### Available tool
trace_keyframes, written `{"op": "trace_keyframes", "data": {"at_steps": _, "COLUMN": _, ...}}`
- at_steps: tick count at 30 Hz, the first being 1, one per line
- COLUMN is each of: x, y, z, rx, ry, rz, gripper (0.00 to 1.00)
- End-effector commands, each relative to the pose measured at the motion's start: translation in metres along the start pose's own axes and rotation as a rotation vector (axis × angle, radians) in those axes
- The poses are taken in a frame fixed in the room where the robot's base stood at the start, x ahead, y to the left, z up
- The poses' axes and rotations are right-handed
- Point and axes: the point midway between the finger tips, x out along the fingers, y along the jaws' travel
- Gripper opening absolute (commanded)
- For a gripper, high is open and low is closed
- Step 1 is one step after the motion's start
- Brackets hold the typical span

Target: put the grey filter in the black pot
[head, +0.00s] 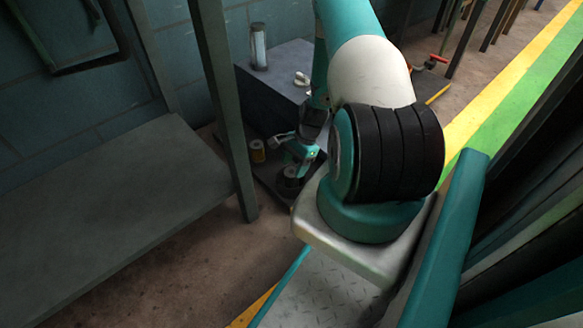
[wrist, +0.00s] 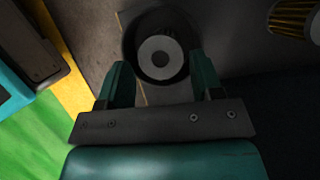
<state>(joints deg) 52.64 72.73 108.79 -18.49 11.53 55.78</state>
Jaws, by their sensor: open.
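The black pot (wrist: 130,55) is a dark round vessel between and just beyond my fingertips in the wrist view. My gripper (wrist: 160,72) is open, with one finger on each side of the filter's end and a gap to both. In the head view my gripper (head: 298,153) points down close above the dark pot (head: 288,187). The filter's lower part is hidden.
A yellow pleated filter (head: 257,151) stands left of the pot; it also shows in the wrist view (wrist: 293,18). Behind is a dark block (head: 275,95) bearing a clear cylinder (head: 258,46) and a small white object (head: 301,79). A grey post (head: 226,110) and bench (head: 110,215) stand left.

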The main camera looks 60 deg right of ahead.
Motion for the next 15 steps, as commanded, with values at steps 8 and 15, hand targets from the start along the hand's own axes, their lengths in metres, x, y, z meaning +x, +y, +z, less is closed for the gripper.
{"op": "trace_keyframes", "data": {"at_steps": 8, "x": -0.068, "y": 0.0, "z": 0.002, "rx": 0.0, "ry": 0.001, "rz": -0.002, "gripper": 0.6}}
{"op": "trace_keyframes", "data": {"at_steps": 15, "x": -0.089, "y": 0.0, "z": 0.001, "rx": -0.001, "ry": 0.0, "rz": 0.0, "gripper": 0.6}}
